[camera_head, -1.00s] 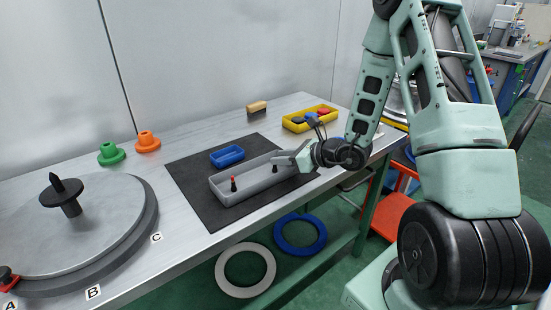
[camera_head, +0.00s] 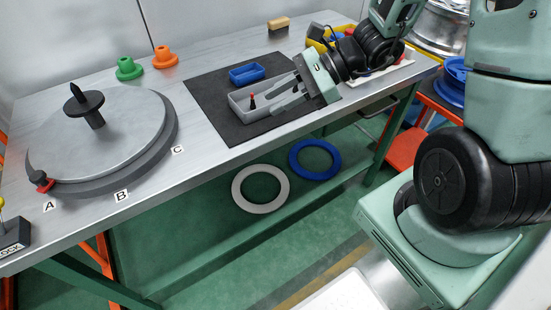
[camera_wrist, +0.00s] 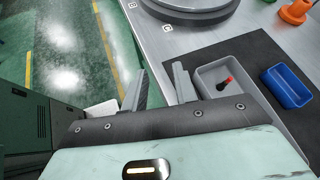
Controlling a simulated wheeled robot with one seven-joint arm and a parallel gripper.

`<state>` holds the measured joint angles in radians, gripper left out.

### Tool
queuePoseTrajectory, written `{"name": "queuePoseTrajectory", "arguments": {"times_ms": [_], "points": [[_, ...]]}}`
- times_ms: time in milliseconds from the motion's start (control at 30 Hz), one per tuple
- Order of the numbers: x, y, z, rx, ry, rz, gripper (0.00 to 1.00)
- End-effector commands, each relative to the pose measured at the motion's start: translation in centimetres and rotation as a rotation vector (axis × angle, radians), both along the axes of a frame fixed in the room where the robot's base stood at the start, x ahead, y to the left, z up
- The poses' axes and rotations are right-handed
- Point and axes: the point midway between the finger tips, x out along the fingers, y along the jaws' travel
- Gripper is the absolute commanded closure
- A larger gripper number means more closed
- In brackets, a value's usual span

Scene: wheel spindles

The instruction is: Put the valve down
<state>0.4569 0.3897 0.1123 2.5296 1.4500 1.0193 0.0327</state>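A small valve (camera_head: 252,100) with a red top and black lower part stands in the grey tray (camera_head: 237,102). It also shows in the wrist view (camera_wrist: 226,83), inside the tray (camera_wrist: 207,78), to the right of my fingers. My gripper (camera_head: 280,95) is over the right part of the tray in the head view. In the wrist view my gripper (camera_wrist: 160,72) has its two fingers apart with nothing seen between them. The gripper hides the tray's right end, and I cannot make out what is there.
The tray and a blue bin (camera_head: 250,73) are on a black mat (camera_head: 207,92). A round grey turntable (camera_head: 130,120) with a black spindle (camera_head: 88,105) is at left. Green (camera_head: 129,69) and orange (camera_head: 165,57) flanged parts and a wood-coloured block (camera_head: 279,23) stand at the back.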

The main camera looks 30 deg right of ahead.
Motion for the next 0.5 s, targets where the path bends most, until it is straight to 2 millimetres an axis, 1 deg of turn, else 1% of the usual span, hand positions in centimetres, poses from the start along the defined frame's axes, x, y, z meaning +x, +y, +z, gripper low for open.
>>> {"name": "queuePoseTrajectory", "arguments": {"times_ms": [33, 67, 100, 167, 200, 267, 300, 333, 400, 500], "points": [[-2.5, 3.6, 0.6, -0.074, -0.046, 0.221, 0.72], [-4.1, 5.1, 0.7, -0.120, -0.075, 0.350, 0.72], [-6.2, 6.8, 0.7, -0.183, -0.118, 0.519, 0.72], [-9.3, 8.5, 0.7, -0.282, -0.196, 0.769, 0.72], [-11.1, 9.3, 0.7, -0.349, -0.258, 0.933, 0.72], [-13.3, 9.9, 0.7, -0.450, -0.364, 1.171, 0.72], [-14.4, 10.2, 0.7, -0.516, -0.440, 1.319, 0.72], [-15.1, 10.3, 0.8, -0.561, -0.499, 1.423, 0.72], [-16.1, 10.6, 1.1, -0.661, -0.638, 1.638, 0.72], [-16.7, 11.1, 1.7, -0.770, -0.817, 1.867, 0.72]]}}
